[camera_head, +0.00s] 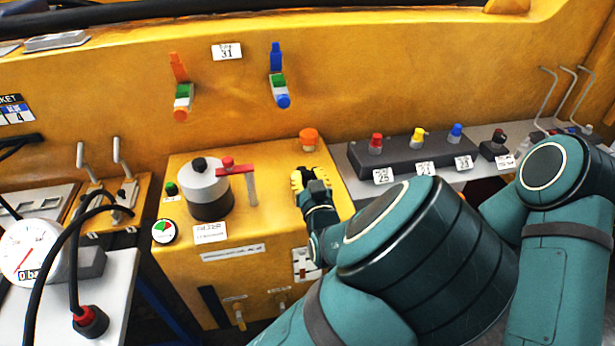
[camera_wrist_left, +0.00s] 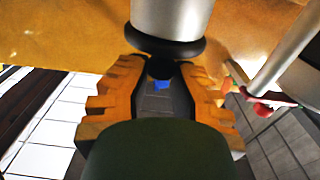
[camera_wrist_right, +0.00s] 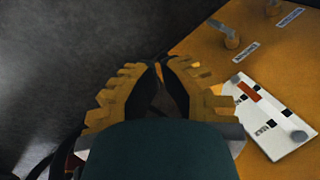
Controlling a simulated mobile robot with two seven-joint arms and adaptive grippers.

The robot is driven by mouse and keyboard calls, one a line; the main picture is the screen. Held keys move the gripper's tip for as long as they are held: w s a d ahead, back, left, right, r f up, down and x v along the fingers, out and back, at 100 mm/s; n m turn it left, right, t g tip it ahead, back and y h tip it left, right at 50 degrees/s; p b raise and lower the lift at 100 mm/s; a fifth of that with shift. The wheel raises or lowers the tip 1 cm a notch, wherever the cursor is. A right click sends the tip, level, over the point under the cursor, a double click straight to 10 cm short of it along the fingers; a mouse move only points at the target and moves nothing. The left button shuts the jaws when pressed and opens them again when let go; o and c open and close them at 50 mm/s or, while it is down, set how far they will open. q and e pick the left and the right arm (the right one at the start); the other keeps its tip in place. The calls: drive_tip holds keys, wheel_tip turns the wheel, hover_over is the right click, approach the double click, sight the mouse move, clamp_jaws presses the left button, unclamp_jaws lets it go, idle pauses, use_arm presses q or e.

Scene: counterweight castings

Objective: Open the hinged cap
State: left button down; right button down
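My left gripper (camera_head: 312,177) is above the yellow cabinet top, right of the silver-and-black canister (camera_head: 208,188). In the left wrist view its yellow fingers (camera_wrist_left: 160,72) are apart. A silver cylinder with a black rim (camera_wrist_left: 170,22) is just ahead of the fingertips; I cannot tell whether they touch it. An orange round cap (camera_head: 309,138) stands on the cabinet behind the gripper. I cannot tell which part is the hinged cap. My right gripper (camera_wrist_right: 160,68) shows only in its wrist view, low by the cabinet front. Its fingertips nearly meet, with nothing visible between them.
A red lever (camera_head: 235,168) and a clear tube (camera_head: 252,189) stand between canister and left gripper. A dark block with colored knobs (camera_head: 415,152) is to the right. A white switch plate (camera_wrist_right: 270,118) is beside the right gripper. A round gauge (camera_head: 28,250) sits at far left.

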sight(305, 172)
use_arm(q)
drive_tip(key=shift+r, duration=0.1)
